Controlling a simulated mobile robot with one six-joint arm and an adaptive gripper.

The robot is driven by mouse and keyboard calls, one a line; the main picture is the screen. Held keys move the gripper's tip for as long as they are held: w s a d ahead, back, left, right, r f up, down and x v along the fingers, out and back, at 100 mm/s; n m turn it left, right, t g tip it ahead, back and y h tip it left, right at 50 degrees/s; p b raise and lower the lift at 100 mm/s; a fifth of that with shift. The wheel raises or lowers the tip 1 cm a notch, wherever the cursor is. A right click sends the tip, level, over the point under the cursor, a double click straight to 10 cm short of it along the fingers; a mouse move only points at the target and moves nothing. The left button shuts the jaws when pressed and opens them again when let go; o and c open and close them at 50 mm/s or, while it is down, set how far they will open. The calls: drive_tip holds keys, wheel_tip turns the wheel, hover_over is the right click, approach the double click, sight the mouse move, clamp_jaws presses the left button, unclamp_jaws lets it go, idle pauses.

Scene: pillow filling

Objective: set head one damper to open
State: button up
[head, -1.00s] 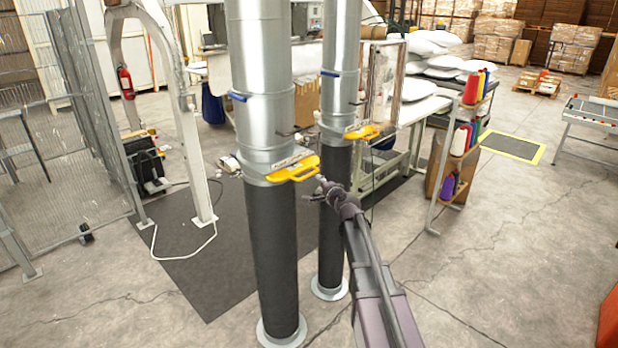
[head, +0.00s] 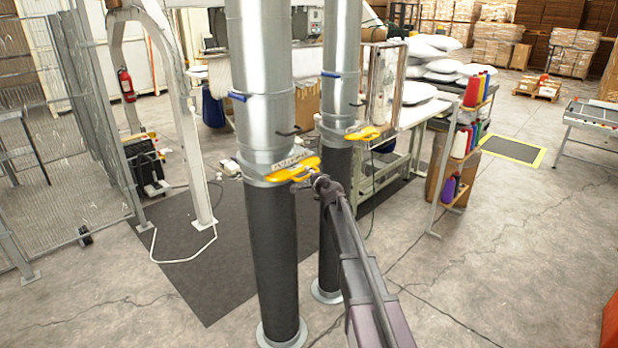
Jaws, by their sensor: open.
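Two upright filling pipes stand in front of me, silver above and dark below. A yellow damper handle (head: 292,169) sticks out to the right of the nearer, left pipe (head: 267,120). A second yellow damper handle (head: 363,133) sticks out of the farther, right pipe (head: 339,95). The frames do not label which head is which. My gripper (head: 305,181) is at the right end of the nearer yellow handle, open. Its fingers are small and partly blurred there; I cannot tell whether they touch the handle or stand around it.
A thread rack (head: 462,150) stands to the right, and a worktable (head: 425,108) with white pillows lies behind. A white frame leg (head: 190,140) and a mesh fence (head: 60,150) are on the left.

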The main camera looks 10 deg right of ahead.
clamp_jaws()
drive_tip(key=shift+s+a, duration=0.1)
drive_tip(key=shift+s, duration=0.1)
